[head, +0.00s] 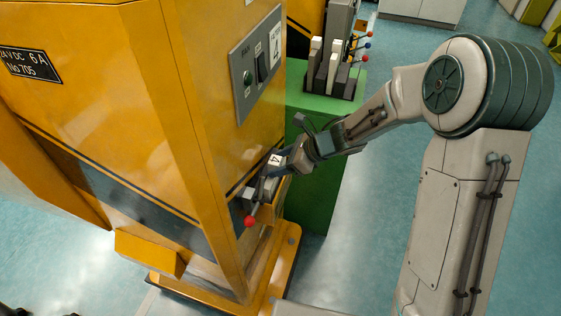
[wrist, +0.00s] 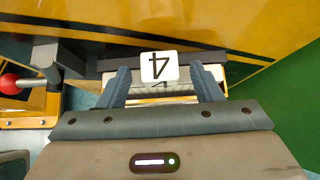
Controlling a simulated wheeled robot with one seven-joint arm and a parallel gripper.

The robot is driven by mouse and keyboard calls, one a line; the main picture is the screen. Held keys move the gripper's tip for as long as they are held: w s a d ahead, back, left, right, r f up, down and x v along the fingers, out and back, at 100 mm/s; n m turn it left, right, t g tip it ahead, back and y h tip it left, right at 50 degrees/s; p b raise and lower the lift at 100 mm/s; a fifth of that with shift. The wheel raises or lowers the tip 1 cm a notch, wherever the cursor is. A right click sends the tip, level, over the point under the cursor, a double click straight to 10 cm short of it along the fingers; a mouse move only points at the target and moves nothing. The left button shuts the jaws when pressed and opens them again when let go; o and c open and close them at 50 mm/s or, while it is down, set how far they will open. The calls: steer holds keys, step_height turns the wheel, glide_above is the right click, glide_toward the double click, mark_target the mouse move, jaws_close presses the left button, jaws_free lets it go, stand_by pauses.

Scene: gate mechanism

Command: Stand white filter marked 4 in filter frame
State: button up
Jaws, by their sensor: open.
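The white filter marked 4 (head: 276,160) is at the side of the yellow machine, low on its right face. In the wrist view its white tag with a black 4 (wrist: 160,67) appears upside down against a dark grey bar of the filter frame (wrist: 215,57). My gripper (wrist: 163,82) is open, with one blue-grey finger on each side of the tagged filter. I cannot tell whether the fingers touch it. In the head view my gripper (head: 283,167) reaches the filter from the right and partly hides it. How deep the filter sits in the frame is hidden.
A lever with a red ball (head: 250,221) sticks out beside the frame; the ball also shows in the wrist view (wrist: 9,84). The yellow machine (head: 120,110) stands close on the left. A green stand (head: 325,190) behind carries a rack (head: 333,75) of white and dark pieces.

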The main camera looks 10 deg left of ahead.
steer(key=v, duration=1.3)
steer(key=shift+r, duration=0.2)
steer(key=shift+d, duration=0.15)
